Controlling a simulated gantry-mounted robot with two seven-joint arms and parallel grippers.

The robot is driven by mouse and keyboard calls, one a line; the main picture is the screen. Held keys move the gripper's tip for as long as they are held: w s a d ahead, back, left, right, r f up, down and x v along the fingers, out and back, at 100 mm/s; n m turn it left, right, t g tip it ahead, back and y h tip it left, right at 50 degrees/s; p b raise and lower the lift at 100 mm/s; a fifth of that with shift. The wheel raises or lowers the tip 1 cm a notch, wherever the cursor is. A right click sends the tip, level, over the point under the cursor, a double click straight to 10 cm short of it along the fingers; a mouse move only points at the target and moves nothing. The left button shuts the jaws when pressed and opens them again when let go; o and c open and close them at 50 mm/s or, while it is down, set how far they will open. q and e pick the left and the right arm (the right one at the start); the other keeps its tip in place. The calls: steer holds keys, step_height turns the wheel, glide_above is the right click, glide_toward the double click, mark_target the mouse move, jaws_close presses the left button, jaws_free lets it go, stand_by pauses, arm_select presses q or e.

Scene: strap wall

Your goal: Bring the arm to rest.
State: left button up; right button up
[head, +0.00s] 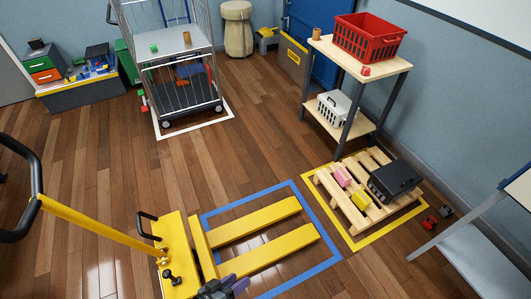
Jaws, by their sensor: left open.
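My left gripper (232,284) shows at the bottom edge of the head view, dark with purplish fingers. It is open and nothing shows between its fingers. It appears in front of the near fork of a yellow pallet jack (176,254); I cannot tell how high above the fork it is. Most of my left arm is below the frame. My right gripper is not in view.
A wooden pallet (327,187) with pink and yellow blocks and a black crate (395,181) lies inside a yellow floor outline. A shelf (360,58) holds a red basket (369,38). A wire cart (180,95) stands at the back. Open wood floor lies between.

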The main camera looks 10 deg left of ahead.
arm_select(q)
steer(key=a+r+g+y, duration=0.1)
steer(key=a+r+y, duration=0.3)
steer(key=r, duration=0.6)
steer(key=s+a+m+g+y, duration=0.25)
steer(key=s+a+g, duration=0.2)
steer(key=s, duration=0.25)
step_height(320, 180, up, 38)
steer(key=m+p, duration=0.1)
steer(key=p, duration=3.7)
steer(key=shift+s+d+r+g, duration=0.2)
steer(key=shift+s+d+g, duration=0.1)
steer(key=shift+g, duration=0.15)
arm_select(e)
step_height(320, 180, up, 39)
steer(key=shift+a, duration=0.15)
arm_select(q)
steer(key=shift+h, duration=0.25)
